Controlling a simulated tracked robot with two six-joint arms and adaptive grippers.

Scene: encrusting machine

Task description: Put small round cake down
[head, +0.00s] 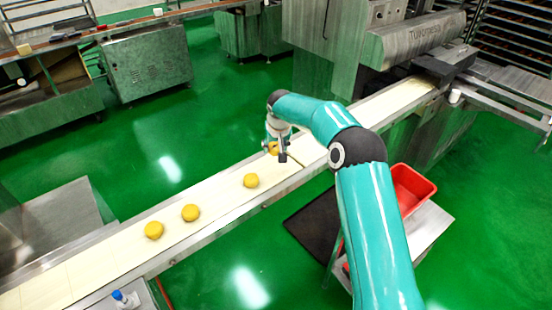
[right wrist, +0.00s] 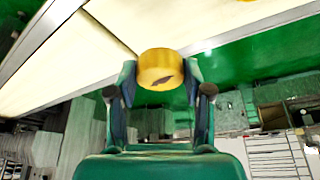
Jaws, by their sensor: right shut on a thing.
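My right gripper (head: 276,150) is over the cream conveyor belt (head: 222,197) in the head view. It is shut on a small round yellow cake (head: 272,148), which is partly hidden by the gripper there. In the right wrist view, the held cake (right wrist: 160,70) sits between the two fingertips and has a dark mark on its side. Whether it touches the belt cannot be told. Several similar cakes lie on the belt to the left, the nearest cake (head: 251,181) a little below and left of the gripper. My left gripper is not in view.
A machine (head: 415,40) stands at the belt's upper right end. A red crate (head: 411,188) rests on a side table right of my right arm. The belt has bare room between the cakes. A small blue-capped bottle (head: 122,298) stands near the front left.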

